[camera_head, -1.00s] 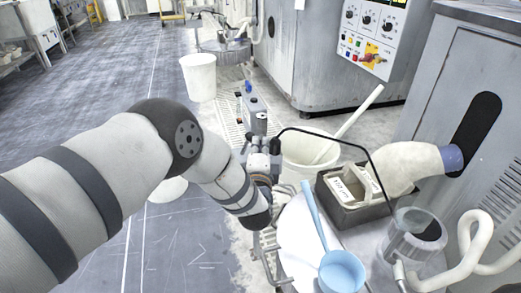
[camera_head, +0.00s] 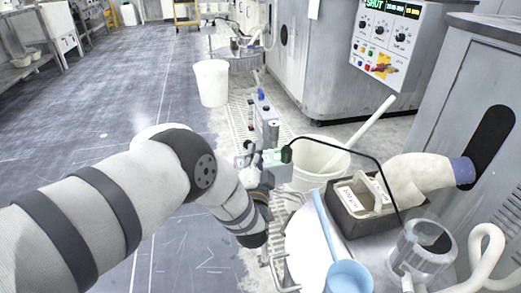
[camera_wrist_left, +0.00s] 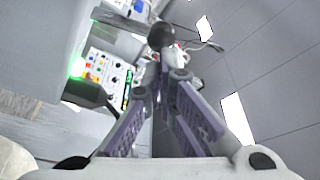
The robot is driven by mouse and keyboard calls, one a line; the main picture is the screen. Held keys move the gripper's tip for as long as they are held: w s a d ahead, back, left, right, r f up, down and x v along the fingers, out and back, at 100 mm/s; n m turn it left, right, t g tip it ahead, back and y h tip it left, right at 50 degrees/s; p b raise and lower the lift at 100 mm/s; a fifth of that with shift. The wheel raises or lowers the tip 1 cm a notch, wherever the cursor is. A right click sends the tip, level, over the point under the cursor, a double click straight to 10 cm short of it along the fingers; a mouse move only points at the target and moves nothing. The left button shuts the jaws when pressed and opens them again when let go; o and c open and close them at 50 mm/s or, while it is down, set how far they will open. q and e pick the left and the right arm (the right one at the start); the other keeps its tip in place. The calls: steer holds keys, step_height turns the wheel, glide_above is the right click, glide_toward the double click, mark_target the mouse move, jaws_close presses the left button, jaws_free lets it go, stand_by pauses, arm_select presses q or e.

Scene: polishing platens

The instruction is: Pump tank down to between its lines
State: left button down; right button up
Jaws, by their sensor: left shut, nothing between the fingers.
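My left arm crosses the head view from the left. Its gripper (camera_head: 250,153) is beyond the wrist, small and partly hidden beside a small pale box with a green light (camera_head: 277,161). In the left wrist view the two purple-sided fingers (camera_wrist_left: 160,62) come together and are shut with nothing between them. A dark round knob (camera_wrist_left: 161,35) shows just beyond the fingertips; I cannot tell whether they touch it.
A white bucket with a paddle (camera_head: 318,162) stands beyond my gripper. A black tray with a labelled block (camera_head: 347,223) and a blue ladle (camera_head: 348,277) are nearer. A black cable arcs over them. A control panel (camera_head: 386,38) is behind. The floor at left is open.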

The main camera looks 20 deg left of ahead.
arm_select(q)
steer(key=shift+s+a, duration=0.2)
steer(key=shift+a, duration=0.1)
steer(key=shift+s+a+f, duration=0.1)
steer(key=shift+a, duration=0.1)
arm_select(e)
steer(key=shift+w+r, duration=0.1)
steer(key=shift+r, duration=0.05)
stand_by(0.5)
